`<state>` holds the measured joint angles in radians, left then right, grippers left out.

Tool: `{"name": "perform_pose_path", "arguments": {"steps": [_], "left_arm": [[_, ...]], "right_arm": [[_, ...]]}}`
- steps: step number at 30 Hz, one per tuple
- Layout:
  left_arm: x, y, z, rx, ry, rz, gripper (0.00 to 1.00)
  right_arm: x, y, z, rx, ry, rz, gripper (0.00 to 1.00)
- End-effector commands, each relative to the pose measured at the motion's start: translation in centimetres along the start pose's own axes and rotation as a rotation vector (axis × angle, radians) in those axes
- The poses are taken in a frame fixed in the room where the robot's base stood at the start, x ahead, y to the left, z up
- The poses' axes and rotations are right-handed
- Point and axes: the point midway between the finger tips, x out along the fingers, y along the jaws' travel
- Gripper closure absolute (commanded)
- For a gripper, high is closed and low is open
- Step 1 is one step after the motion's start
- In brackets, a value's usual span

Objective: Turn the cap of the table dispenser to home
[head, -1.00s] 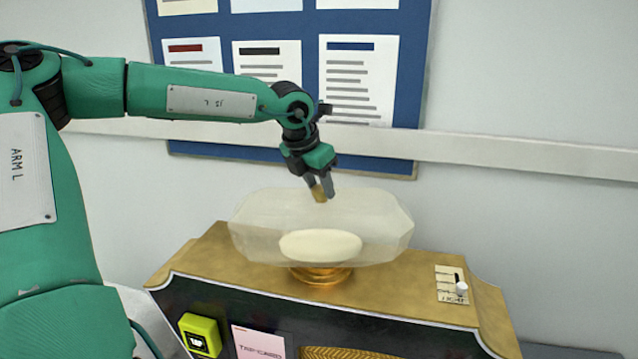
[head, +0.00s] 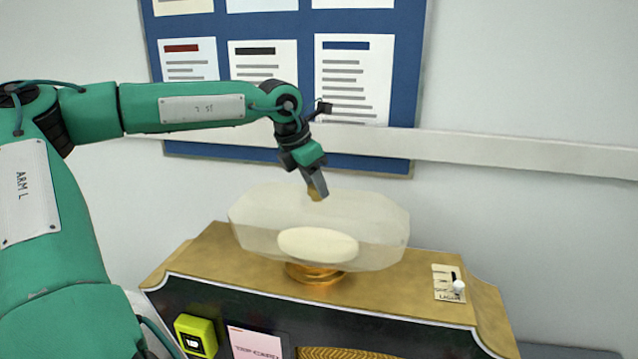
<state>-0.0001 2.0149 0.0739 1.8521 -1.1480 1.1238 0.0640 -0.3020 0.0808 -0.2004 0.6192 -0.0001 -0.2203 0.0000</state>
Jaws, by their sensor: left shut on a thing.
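The table dispenser is a frosted, faceted glass body (head: 375,225) with a cream oval label (head: 318,245) on its front. It stands on a round gold foot (head: 315,272) on top of a gold-topped cabinet. Its small gold cap (head: 315,195) shows at the top of the glass, mostly hidden by my fingers. My left gripper (head: 317,190) reaches down from above and is shut on the cap, its grey finger in front. My right gripper is out of view.
The cabinet's gold top (head: 215,258) has a small slider panel (head: 448,283) with a white knob on the right. A yellow-green card reader (head: 196,336) and a pink card sign (head: 254,345) are on the dark front. A white rail and a blue notice board (head: 407,60) are behind.

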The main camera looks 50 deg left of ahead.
Motion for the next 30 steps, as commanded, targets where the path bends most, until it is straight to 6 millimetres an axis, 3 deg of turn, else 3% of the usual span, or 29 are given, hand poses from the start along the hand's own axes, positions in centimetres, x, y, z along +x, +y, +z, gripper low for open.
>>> {"name": "perform_pose_path", "arguments": {"steps": [8,9,12,23,30], "left_arm": [[-0.1,0.0,0.1,0.007,-0.003,0.000,1.00],[-0.1,0.0,0.1,0.007,-0.003,0.000,0.57],[-0.1,0.0,0.1,0.006,-0.002,0.000,0.41],[-0.4,0.0,0.1,0.005,-0.003,0.000,0.41],[-4.1,0.1,0.1,0.004,-0.007,0.004,0.41]], "right_arm": [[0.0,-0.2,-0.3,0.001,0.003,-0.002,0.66],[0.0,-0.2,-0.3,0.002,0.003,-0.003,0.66],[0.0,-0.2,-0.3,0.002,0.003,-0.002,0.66],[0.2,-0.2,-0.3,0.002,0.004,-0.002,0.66],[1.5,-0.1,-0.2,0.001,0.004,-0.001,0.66]]}}
